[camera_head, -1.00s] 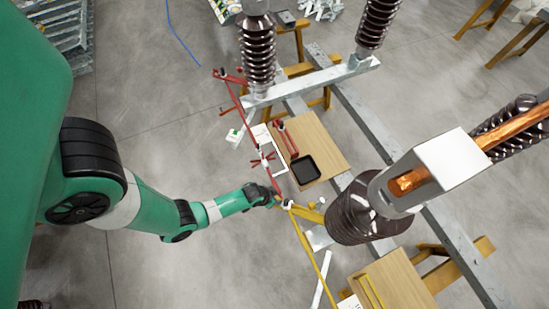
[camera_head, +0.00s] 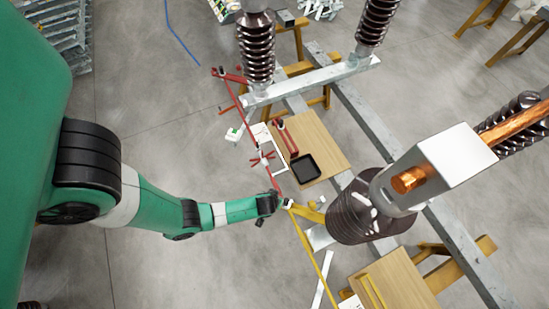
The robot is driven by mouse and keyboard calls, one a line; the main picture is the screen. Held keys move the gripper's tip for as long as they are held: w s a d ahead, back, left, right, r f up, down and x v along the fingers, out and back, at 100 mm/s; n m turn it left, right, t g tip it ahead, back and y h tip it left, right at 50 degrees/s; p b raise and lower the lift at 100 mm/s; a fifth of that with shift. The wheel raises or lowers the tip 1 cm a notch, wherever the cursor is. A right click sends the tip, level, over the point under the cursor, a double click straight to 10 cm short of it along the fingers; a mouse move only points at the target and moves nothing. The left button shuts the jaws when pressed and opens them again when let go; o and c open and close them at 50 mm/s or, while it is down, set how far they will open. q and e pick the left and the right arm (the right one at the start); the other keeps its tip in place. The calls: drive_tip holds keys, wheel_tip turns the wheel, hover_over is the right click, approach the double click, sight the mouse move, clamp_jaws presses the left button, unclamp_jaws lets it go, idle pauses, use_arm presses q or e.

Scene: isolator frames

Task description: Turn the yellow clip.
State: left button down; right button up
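A yellow clip (camera_head: 309,214) sits beside the large brown ribbed insulator, where a long yellow bar (camera_head: 318,264) meets the end of a red bar (camera_head: 242,112). My green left arm comes in from the left. Its small dark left gripper (camera_head: 281,204) is at this joint, close to the left end of the clip. The fingers are too small to tell whether they touch or grip anything. My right gripper is not in view.
The brown insulator (camera_head: 352,222) stands just right of the clip. A wooden board (camera_head: 318,140) with a black tray (camera_head: 305,168) lies above it. Another board (camera_head: 402,290) lies at lower right. Open grey floor (camera_head: 200,275) is below my arm.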

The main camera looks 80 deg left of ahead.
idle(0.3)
use_arm(q)
drive_tip(key=shift+c, duration=2.4)
unclamp_jaws()
